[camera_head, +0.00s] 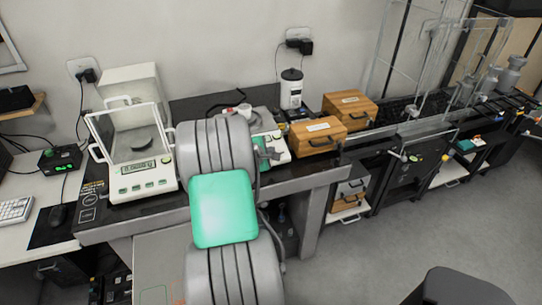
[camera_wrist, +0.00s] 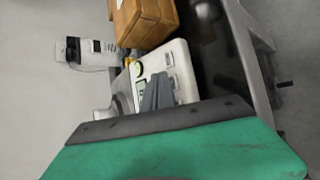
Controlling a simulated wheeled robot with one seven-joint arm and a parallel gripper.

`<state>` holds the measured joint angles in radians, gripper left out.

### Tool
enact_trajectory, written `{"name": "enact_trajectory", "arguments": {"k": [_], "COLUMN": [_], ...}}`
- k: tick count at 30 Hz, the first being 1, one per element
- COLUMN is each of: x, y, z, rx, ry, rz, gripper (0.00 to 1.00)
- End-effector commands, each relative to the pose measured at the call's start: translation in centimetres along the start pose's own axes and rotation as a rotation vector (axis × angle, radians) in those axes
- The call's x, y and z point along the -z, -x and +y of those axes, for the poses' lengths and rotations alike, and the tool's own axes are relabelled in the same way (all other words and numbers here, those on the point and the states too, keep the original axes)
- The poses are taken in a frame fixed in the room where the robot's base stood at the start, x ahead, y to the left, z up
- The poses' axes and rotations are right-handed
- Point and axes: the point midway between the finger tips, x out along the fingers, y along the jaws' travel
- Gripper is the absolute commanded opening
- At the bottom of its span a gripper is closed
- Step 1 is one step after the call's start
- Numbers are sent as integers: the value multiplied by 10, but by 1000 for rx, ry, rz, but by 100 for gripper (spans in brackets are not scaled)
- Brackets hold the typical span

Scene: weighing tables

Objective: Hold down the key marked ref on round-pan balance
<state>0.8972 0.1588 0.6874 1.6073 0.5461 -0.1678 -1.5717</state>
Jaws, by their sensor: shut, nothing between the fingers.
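A white balance (camera_wrist: 181,59) with a small display and keys lies under my gripper in the wrist view. Its front casing also shows beside my arm in the head view (camera_head: 281,157). My gripper (camera_wrist: 160,92) is shut and empty, its dark fingers over the front panel near the display. I cannot tell whether the tips touch a key. The fingers cover part of the panel, and I cannot read the key marked ref. The pan is mostly hidden by my arm and hand. Another balance (camera_head: 146,187), with a clear draft shield and a row of green keys, stands at the left.
Wooden boxes (camera_head: 316,137) stand right of the balance under my gripper, close to it. A white canister (camera_head: 291,92) with a black lid stands behind. The grey floor (camera_head: 400,225) is open at right.

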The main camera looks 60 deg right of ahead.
Motion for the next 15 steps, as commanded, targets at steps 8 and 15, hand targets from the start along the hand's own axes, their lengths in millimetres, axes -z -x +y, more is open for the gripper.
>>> {"name": "enact_trajectory", "arguments": {"k": [8, 15], "x": [4, 4], "y": [-5, -5], "z": [-4, -4], "rx": [0, 0], "ry": [0, 0], "rz": [0, 0], "gripper": [0, 0]}}
